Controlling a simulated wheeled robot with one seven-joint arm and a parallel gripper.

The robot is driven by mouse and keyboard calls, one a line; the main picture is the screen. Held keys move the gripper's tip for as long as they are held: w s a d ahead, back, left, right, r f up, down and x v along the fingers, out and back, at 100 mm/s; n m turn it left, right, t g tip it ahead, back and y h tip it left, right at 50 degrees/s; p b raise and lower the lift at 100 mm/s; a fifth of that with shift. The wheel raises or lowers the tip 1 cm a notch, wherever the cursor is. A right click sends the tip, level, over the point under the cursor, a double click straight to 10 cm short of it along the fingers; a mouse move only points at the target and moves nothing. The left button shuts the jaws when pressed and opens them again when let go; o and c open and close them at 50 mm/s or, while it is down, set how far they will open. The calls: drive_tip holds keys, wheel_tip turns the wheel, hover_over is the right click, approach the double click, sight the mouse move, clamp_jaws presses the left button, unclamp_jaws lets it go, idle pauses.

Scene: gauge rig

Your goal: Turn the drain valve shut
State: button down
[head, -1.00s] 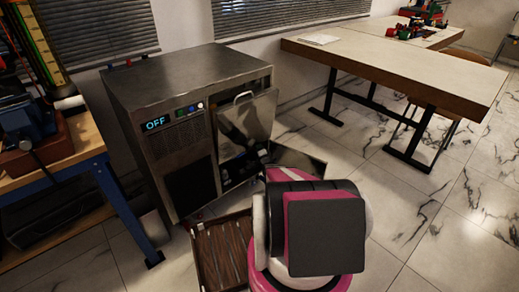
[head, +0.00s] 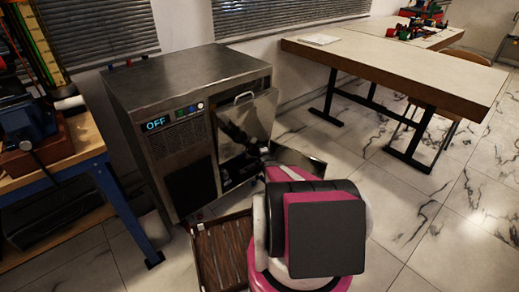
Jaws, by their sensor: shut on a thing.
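The drain valve cannot be made out; the lower front of the steel machine (head: 190,150) is partly hidden by the open panel and my arm. My gripper (head: 264,153) shows only as a small dark part beside the machine's opening, past the pink and white arm. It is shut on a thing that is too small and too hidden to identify. A small red and white part (head: 197,215) sits low at the machine's base, apart from the visible part of my gripper.
The machine's display reads OFF. A steel panel with a handle (head: 247,120) stands open at its front. A slatted brown tray (head: 222,250) lies on the floor. A blue-legged workbench (head: 82,148) stands at left, a long table (head: 400,75) at right.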

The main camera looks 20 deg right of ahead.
drive_tip(key=shift+w, duration=0.25)
drive_tip(key=c, duration=1.1)
unclamp_jaws()
drive_tip(key=shift+s, duration=0.15)
drive_tip(key=s, duration=1)
drive_tip(key=shift+s+a, duration=0.25)
drive_tip(key=shift+s, duration=0.05)
drive_tip(key=shift+r, duration=0.1)
